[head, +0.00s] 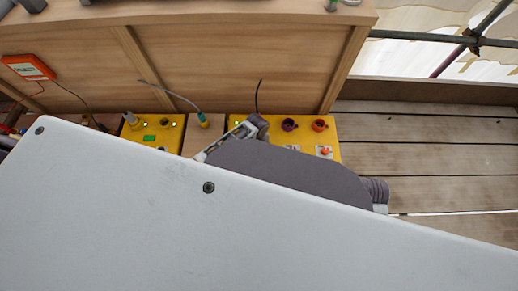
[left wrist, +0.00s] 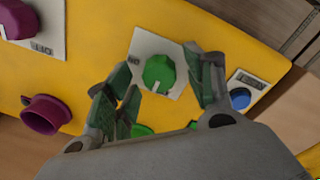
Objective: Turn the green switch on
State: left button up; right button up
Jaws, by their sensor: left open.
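The green switch (left wrist: 159,72) is a round knob on a white plate (left wrist: 145,44) fixed to a yellow panel, seen in the left wrist view. A pale mark shows on the knob near its lower edge, and small lettering is on the plate's left side. My left gripper (left wrist: 161,80) is open, with one finger on each side of the knob; I cannot tell whether they touch it. In the head view my own arm hides the green knob, and a piece of my left gripper (head: 238,134) shows at the yellow box. My right gripper is not in view.
A purple knob (left wrist: 18,18), a purple socket (left wrist: 46,114) and a blue button (left wrist: 240,98) sit near the green knob. The head view shows the yellow box (head: 332,139) with an orange socket (head: 319,125), below a wooden panel (head: 235,65). Plank flooring (head: 440,150) lies right.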

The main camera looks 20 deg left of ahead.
pick_arm(q)
jog(key=c, duration=1)
